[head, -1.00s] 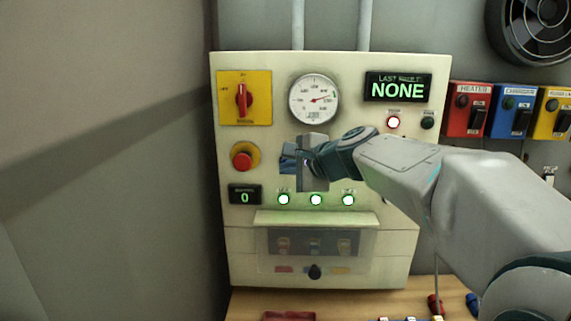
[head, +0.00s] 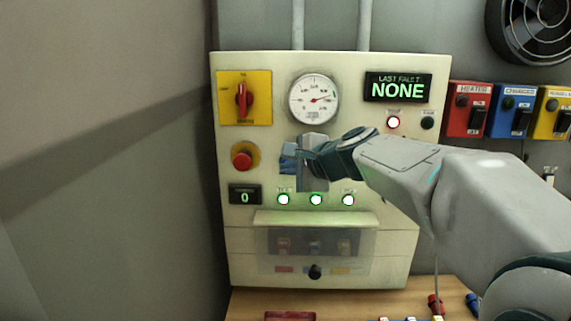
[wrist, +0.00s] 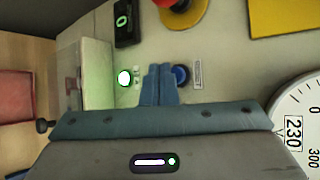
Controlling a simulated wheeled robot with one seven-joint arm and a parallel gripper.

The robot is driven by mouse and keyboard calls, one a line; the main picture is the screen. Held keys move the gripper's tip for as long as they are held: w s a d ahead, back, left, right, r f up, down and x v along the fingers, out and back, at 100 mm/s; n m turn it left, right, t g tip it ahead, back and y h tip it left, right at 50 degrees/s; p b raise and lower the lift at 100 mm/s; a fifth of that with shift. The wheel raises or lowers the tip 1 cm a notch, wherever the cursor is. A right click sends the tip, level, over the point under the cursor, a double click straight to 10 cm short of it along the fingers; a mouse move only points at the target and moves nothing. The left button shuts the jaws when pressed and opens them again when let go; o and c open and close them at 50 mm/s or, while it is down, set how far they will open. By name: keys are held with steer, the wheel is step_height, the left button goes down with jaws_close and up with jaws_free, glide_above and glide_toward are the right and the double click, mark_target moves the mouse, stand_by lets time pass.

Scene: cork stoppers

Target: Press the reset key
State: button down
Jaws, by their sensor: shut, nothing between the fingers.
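A round blue button (wrist: 182,75), with a small label plate (wrist: 197,75) beside it, shows on the panel in the wrist view. I take it for the reset key, but cannot read the label. My gripper (wrist: 160,68) is shut and empty, its blue fingertips just left of the button in that view. I cannot tell whether they touch the panel. In the head view my gripper (head: 286,160) is in front of the cream panel (head: 225,110), and hides the button.
Close by on the panel are a red mushroom button (head: 242,156), a counter display (head: 244,195) showing 0, green-lit lamps (head: 316,199) and a gauge (head: 314,98). The fault display (head: 398,87) reads NONE, with a red-rimmed lamp (head: 393,122) lit below it. A clear cover (head: 315,243) juts out below.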

steer(key=shift+w, duration=0.15)
stand_by(0.5)
steer(key=shift+w, duration=0.3)
steer(key=shift+w, duration=0.4)
stand_by(0.6)
steer(key=shift+s, duration=0.85)
steer(key=shift+s+b, duration=0.1)
steer(key=shift+b, duration=0.2)
steer(key=s, duration=0.4)
steer(key=shift+s+a+b, duration=0.1)
steer(key=shift+s+b, duration=0.2)
steer(key=shift+s, duration=0.1)
